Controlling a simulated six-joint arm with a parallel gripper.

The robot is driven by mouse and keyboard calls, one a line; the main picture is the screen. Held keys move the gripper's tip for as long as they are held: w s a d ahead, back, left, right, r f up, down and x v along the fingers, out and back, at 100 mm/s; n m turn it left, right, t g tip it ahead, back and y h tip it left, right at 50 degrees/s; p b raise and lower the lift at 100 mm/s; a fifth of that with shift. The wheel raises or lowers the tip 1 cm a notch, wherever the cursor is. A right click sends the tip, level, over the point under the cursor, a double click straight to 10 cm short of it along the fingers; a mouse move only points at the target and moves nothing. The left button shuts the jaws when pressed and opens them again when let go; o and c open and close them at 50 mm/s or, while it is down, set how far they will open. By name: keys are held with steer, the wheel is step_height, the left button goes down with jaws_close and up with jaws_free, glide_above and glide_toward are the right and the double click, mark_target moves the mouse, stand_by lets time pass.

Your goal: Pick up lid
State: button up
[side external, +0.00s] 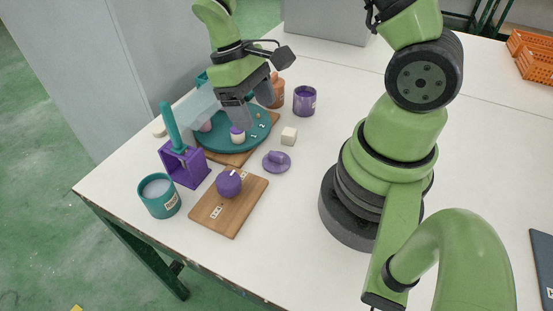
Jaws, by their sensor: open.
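The lid (276,162) is a flat purple disc with a raised handle on top. It lies on the white table, right of the boards. My gripper (252,114) is open and points down over the round teal tray (212,143), up and to the left of the lid and apart from it. A small purple-and-white piece (237,135) stands on the tray just below my gripper's fingers. The fingers hide part of the tray's far side. I see nothing held between them.
A beige cube (289,136) and a purple cup (304,101) stand near the lid. A purple round object (229,183) sits on a wooden board (222,216). A purple holder (185,167) with a teal-handled tool and a teal cup (159,196) stand left. Table right of the lid is clear.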

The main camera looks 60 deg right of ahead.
glide_above(276, 154)
steer(key=w, duration=0.2)
steer(key=shift+g, duration=0.4)
step_height(276, 154, down, 5)
steer(key=shift+w+a+f, duration=0.1)
steer(key=shift+f, duration=0.1)
steer(key=x, duration=0.6)
steer(key=c, duration=0.6)
